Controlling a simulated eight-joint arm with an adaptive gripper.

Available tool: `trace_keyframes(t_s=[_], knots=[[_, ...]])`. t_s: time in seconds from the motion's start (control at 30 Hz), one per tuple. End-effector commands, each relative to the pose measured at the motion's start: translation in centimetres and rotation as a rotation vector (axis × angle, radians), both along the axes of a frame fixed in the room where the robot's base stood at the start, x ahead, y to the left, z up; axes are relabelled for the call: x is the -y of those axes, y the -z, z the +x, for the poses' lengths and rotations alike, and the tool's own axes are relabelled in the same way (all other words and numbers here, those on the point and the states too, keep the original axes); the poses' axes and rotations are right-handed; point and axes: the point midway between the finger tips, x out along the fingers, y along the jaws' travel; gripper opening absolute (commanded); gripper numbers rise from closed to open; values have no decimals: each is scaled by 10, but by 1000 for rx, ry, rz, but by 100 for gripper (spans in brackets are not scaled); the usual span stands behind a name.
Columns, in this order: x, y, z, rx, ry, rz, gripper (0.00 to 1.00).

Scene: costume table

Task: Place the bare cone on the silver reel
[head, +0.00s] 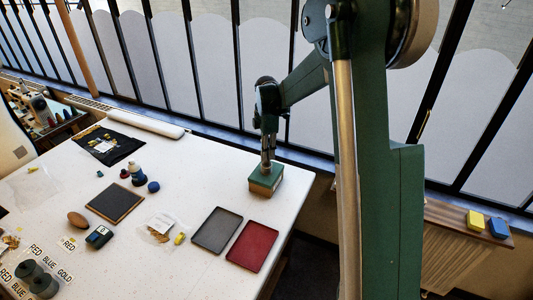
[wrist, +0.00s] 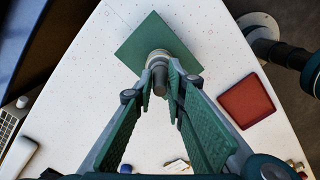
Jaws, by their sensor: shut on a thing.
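My gripper (wrist: 161,92) points down over a green-topped block (wrist: 140,38) near the table's right side. Its fingers are closed around a small grey piece (wrist: 160,78), which I take for the bare cone. A paler rounded part (wrist: 157,55) shows just beyond it, over the block; I cannot tell whether this is the cone's wider end or the silver reel. In the head view my gripper (head: 267,152) is upright above the block (head: 265,181), with a small silvery part between them. Whether that part touches the block is too small to tell.
A grey tray (head: 216,231) and a red tray (head: 251,246) lie in front of the block. A dark board (head: 115,203), a blue ball (head: 153,187) and a wooden egg (head: 77,219) are to the left.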

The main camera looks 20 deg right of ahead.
Motion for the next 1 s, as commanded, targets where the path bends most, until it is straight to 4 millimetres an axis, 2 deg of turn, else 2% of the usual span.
trace_keyframes(t_s=[0.43, 0.5, 0.57, 1.0], knots=[[0, 5, 0, 0, 0, 0, 9], [0, 4, 0, 0, 0, 0, 22], [0, 4, 0, 0, 0, 0, 29], [0, 1, 0, 0, 0, 0, 29]])
